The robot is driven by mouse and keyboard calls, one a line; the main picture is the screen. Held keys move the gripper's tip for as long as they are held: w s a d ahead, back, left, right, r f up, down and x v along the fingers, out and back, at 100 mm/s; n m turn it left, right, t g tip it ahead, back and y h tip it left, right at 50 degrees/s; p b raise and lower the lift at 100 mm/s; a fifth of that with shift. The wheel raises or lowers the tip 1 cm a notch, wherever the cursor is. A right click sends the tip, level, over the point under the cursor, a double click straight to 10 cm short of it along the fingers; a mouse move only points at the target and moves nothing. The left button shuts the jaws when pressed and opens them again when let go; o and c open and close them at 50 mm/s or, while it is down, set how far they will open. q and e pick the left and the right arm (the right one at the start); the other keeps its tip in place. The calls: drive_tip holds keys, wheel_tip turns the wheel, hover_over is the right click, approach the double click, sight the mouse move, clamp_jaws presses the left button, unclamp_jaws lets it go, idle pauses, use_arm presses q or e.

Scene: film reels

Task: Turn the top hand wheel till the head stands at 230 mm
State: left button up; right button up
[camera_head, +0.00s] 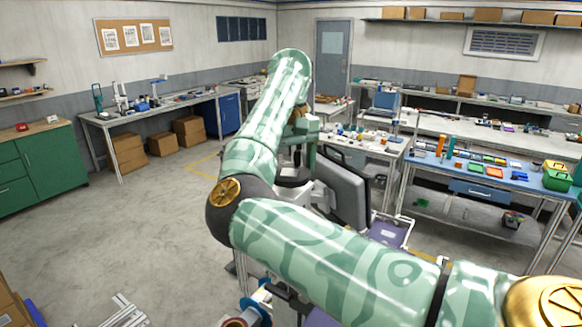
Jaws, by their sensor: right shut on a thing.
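My right arm comes in from the lower right, bends at a dark elbow left of centre and reaches up and away. Its far end turns down behind the upper link. Only a small part of my right gripper (301,126) shows there, beside green and brass-coloured parts. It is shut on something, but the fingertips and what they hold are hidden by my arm. The top hand wheel, the head and any height scale cannot be made out. A dark grey upright panel (345,190) stands just right of my forearm. My left gripper is not in view.
A workbench (370,148) with small parts stands behind the panel. A blue-topped bench (500,186) with coloured trays and a green box is at the right. A green cabinet (40,165) and a long bench with cardboard boxes under it are at the left. The left floor is mostly clear.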

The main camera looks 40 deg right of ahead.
sight(290, 171)
drive_tip(key=shift+r+m, duration=0.15)
drive_tip(key=shift+m, duration=1.05)
drive_tip(key=o, duration=1)
drive_tip(key=shift+w, duration=0.1)
wheel_tip(290, 171, up, 16)
drive_tip(key=shift+r+p, duration=0.1)
drive_tip(key=shift+p, duration=0.4)
